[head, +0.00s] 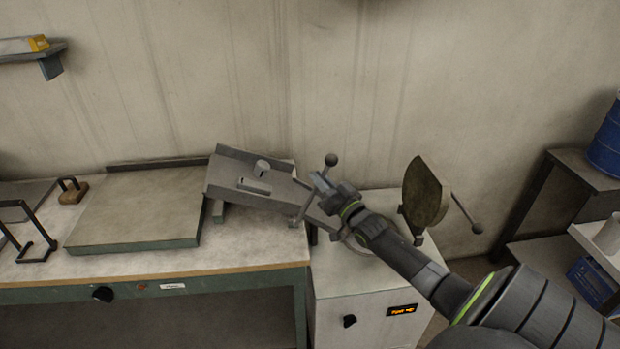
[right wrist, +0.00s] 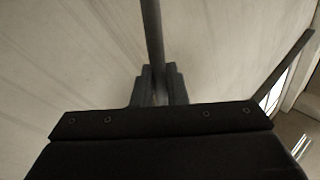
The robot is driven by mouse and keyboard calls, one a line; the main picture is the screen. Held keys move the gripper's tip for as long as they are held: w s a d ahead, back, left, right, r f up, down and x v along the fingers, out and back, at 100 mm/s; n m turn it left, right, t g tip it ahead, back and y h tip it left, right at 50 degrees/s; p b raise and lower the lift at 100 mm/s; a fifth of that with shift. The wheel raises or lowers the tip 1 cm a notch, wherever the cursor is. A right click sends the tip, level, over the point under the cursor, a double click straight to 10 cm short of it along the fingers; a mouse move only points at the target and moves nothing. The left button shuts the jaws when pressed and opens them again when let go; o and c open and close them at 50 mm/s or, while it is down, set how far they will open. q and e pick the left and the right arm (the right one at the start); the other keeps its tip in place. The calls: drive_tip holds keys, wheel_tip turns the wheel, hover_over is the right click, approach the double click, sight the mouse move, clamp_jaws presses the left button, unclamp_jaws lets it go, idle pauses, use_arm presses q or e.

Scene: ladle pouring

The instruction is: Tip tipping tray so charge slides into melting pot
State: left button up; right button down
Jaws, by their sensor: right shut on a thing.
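The grey tipping tray (head: 225,182) stands at the right end of the bench, sloping down to the right toward the furnace. Its charge, a short cylinder (head: 262,166) and a flat block (head: 254,187), lies on it. My right gripper (head: 322,184) is shut on the tray's lever (head: 327,171), below its dark ball knob (head: 331,160). The lever's rod also shows between the fingers in the right wrist view (right wrist: 151,40). The melting pot (head: 350,242) is mostly hidden behind my right arm; only part of its rim shows. My left gripper is not in view.
The round lid (head: 425,195) stands raised right of the pot, with a ball-ended handle (head: 477,228). A flat plate (head: 140,205) and a wooden block with a handle (head: 72,191) lie on the bench. A shelf with a blue drum (head: 606,145) is at the right.

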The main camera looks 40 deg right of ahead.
drive_tip(key=d+f+m+b, duration=0.1)
drive_tip(key=s+d+f+m+t+h+b, duration=0.1)
drive_tip(key=s+d+f+m+h+b, duration=0.1)
drive_tip(key=d+m, duration=0.1)
drive_tip(key=shift+s+f+t, duration=0.15)
drive_tip(key=shift+s+t, duration=0.1)
drive_tip(key=shift+t, duration=0.05)
idle(0.6)
drive_tip(key=c, duration=1.8)
unclamp_jaws()
drive_tip(key=shift+o, duration=1.3)
drive_tip(key=shift+d, duration=0.1)
drive_tip(key=shift+s, duration=0.15)
drive_tip(key=b+v, duration=0.3)
drive_tip(key=v, duration=1.4)
drive_tip(key=shift+s, duration=0.15)
